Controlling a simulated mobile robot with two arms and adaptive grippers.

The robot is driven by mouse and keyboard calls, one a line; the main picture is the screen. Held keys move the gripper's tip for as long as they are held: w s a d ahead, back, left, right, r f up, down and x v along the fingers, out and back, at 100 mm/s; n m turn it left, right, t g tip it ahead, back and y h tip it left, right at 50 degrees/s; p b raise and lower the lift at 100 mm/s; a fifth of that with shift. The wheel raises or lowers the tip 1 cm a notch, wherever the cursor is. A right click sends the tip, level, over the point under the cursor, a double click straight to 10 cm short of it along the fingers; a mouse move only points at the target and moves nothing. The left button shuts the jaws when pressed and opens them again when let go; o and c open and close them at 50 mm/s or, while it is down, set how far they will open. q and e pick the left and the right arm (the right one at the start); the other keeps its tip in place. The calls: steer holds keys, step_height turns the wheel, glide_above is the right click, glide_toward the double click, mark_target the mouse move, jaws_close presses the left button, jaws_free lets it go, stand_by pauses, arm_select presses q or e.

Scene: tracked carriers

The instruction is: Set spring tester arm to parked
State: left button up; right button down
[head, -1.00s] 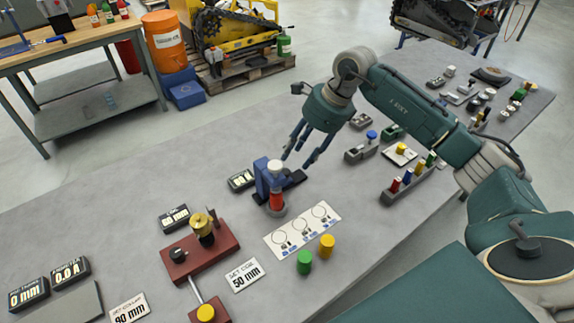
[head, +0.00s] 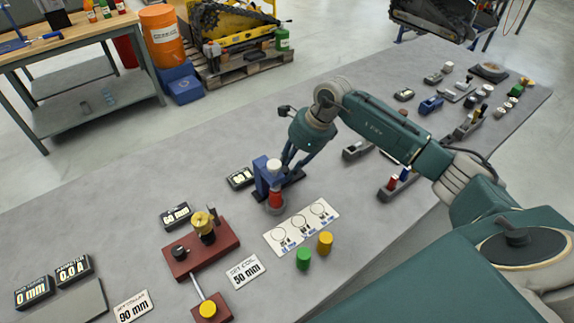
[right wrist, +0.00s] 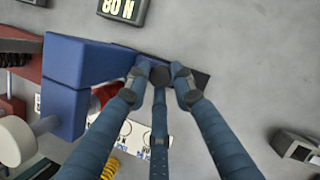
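The spring tester (head: 263,178) is a blue upright body on a dark base, with a white round knob (head: 274,165) and a red cylinder (head: 275,199) at its front. In the right wrist view the blue body (right wrist: 85,75) is at left, and the white knob sits on a short rod at lower left. My right gripper (head: 293,171) is low, just right of the blue body, over the dark base. Its three fingers (right wrist: 160,75) have gaps between their tips, and I see nothing held. Contact with the tester cannot be told. My left gripper is out of view.
A display (head: 240,178) stands behind the tester; in the wrist view it reads 80 N. A white card with circles (head: 302,228), a green cylinder (head: 303,258) and a yellow one (head: 325,243) lie in front. A red fixture (head: 190,262) is at left. Free bench lies behind.

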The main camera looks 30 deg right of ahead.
steer(key=shift+w+d+b, duration=0.15)
steer(key=shift+d+b, duration=0.2)
steer(key=shift+b, duration=0.05)
steer(key=d+b, duration=0.1)
steer(key=d, duration=0.2)
steer(key=w+d+b, duration=0.1)
steer(key=d+b, duration=0.1)
steer(key=d, duration=0.1)
steer(key=d+b, duration=0.2)
steer(key=d, duration=0.1)
steer(key=shift+w, duration=0.15)
steer(key=shift+d+r, duration=0.1)
steer(key=shift+d, duration=0.2)
steer(key=shift+r, duration=0.2)
steer(key=shift+w, duration=0.1)
steer(key=c, duration=1.5)
jaws_free()
steer(key=shift+f, duration=0.15)
steer(key=v, duration=1.2)
